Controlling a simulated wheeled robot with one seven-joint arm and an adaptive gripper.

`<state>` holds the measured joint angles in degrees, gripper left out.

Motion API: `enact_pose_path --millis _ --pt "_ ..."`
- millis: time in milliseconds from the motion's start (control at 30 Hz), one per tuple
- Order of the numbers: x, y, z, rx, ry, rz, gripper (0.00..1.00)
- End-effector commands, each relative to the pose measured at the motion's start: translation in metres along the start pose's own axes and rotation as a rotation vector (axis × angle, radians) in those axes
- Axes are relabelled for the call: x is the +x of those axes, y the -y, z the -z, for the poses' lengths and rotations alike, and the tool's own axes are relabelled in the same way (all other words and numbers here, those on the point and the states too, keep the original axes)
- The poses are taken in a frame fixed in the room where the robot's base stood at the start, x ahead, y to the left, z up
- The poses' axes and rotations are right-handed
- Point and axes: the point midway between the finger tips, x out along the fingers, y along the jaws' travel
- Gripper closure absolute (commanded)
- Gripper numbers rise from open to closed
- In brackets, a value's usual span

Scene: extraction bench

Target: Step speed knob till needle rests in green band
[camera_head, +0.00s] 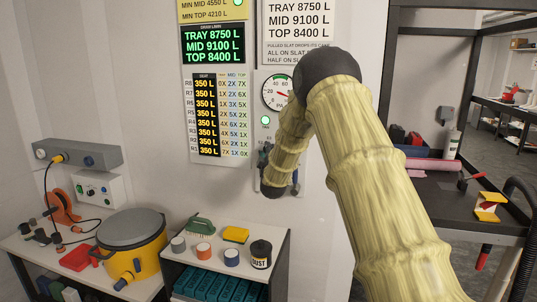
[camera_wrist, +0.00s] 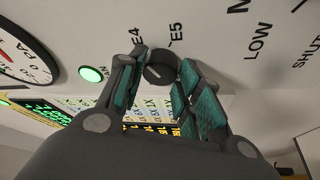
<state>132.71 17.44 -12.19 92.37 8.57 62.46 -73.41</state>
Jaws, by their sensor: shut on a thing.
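The dark round speed knob (camera_wrist: 158,68) is on the pale wall panel in the wrist view, with a light pointer line and the labels E4 and E5 beside it. My gripper (camera_wrist: 165,76) has its teal-padded fingers on both sides of the knob and is shut on it. In the head view my gripper (camera_head: 267,160) is at the panel, and my arm hides the knob. The dial gauge (camera_head: 273,91) is partly covered by my arm; some green shows on its upper scale. The gauge (camera_wrist: 22,52) is cut off in the wrist view, so the needle's rest point cannot be told.
A lit green lamp (camera_head: 265,120) is under the gauge. A lit number board (camera_head: 207,115) hangs to the left. Below are a yellow pot (camera_head: 153,255) and a small shelf (camera_head: 205,264) with jars. A dark cart (camera_head: 450,195) stands at right.

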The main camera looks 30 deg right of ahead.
Motion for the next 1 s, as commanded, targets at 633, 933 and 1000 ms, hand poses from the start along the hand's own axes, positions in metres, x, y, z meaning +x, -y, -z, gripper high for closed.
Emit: enact_pose_path --millis 633,933,1000 --pt "-0.003 0.001 0.0 0.0 0.0 0.001 0.44" --pt "-0.043 0.002 0.001 -0.001 -0.001 0.004 0.44" --pt "-0.056 0.001 0.001 -0.001 -0.001 0.003 0.44"
